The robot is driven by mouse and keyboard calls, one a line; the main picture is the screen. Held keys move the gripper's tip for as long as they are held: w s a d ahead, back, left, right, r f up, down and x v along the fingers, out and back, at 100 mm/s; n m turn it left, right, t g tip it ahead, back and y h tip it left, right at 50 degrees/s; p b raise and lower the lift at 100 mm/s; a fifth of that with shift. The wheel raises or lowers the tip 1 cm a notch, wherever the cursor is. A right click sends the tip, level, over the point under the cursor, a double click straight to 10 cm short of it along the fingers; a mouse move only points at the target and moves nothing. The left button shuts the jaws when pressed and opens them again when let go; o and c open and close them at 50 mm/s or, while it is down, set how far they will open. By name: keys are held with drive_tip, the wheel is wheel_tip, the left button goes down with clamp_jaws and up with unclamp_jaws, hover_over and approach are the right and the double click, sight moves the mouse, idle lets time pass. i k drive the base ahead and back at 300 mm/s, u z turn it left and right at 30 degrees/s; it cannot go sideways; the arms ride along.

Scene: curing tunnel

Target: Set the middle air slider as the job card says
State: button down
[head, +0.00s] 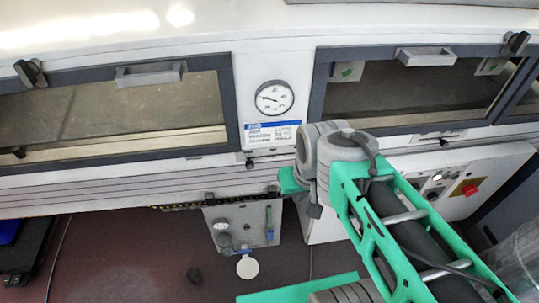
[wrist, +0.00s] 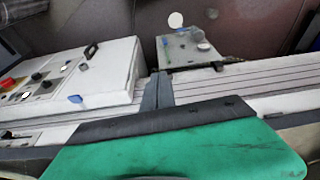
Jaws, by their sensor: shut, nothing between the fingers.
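The job card (head: 272,135), white with a blue header, is fixed below the round gauge on the tunnel front; its small print is too small to read. A small dark knob (head: 250,162) sits just under the card and looks like the middle air slider. Similar knobs show at the left (head: 19,152) and right (head: 444,142). My gripper (wrist: 160,76) is shut and empty in the wrist view, its grey fingers beyond the green hand. In the head view the green hand is right of and below the middle knob, apart in the picture; the fingers are unclear.
The gauge (head: 274,97) sits between two framed windows with handles. A grey box (head: 243,228) with a dial and a white disc stands below the front. A control panel with a red button (head: 469,189) is at right. Open floor (head: 130,250) lies at lower left.

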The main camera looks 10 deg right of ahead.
sight(249, 164)
drive_tip(key=u, duration=0.85)
drive_tip(key=k, duration=0.45)
drive_tip(key=u, duration=1.25)
